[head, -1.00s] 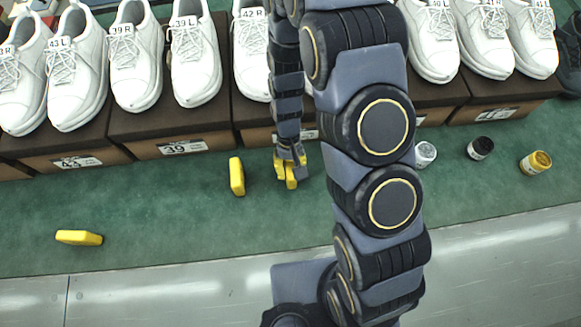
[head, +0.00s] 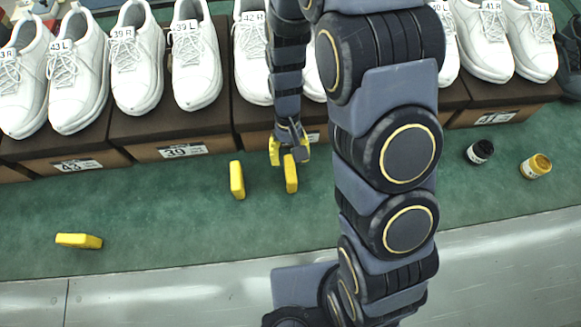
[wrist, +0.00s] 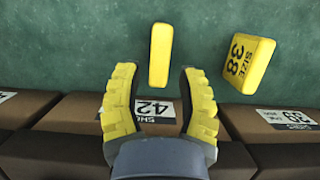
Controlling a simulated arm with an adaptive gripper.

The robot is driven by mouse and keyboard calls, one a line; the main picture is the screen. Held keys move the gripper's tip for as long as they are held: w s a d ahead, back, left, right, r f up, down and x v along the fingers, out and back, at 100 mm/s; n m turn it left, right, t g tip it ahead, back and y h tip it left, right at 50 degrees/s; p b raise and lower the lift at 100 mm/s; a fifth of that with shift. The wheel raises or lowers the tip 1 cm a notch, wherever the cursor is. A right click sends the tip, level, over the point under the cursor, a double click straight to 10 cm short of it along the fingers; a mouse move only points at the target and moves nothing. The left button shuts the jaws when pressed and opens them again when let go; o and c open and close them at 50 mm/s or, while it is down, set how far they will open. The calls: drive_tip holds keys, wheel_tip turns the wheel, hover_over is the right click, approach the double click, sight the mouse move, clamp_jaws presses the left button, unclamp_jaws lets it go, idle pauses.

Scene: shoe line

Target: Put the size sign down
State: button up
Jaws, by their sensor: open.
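A yellow size sign (head: 291,174) stands upright on the green mat in front of the 42 box. In the wrist view it (wrist: 160,55) shows narrow edge on, beyond and between my fingertips, with its lettering not visible. My gripper (head: 289,153) is open and empty, just behind the sign on the shoe-box side. In the wrist view my gripper (wrist: 159,75) has its two yellow fingers spread apart, with a gap to the sign. A second yellow sign marked SIZE 38 (wrist: 247,62) stands close by; it is left of the first in the head view (head: 237,180).
Another yellow sign (head: 79,240) lies at the front left. White shoes stand on brown boxes (head: 180,132) along the back. A dark jar (head: 480,152) and a yellow jar (head: 536,166) stand at right. The mat's (head: 165,215) left middle is clear.

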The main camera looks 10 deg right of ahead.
drive_tip(key=v, duration=0.6)
drive_tip(key=shift+r, duration=0.2)
drive_tip(key=s+d+r+t, duration=0.1)
drive_tip(key=s+d+r, duration=0.2)
drive_tip(key=s+r, duration=0.5)
drive_tip(key=s+d+r, duration=0.3)
drive_tip(key=s+r, duration=0.5)
drive_tip(key=s, duration=0.2)
drive_tip(key=shift+d+r+t, duration=0.15)
drive_tip(key=shift+r+t, duration=0.15)
drive_tip(key=shift+t, duration=0.1)
drive_tip(key=shift+s+f, duration=0.1)
drive_tip(key=shift+s, duration=0.1)
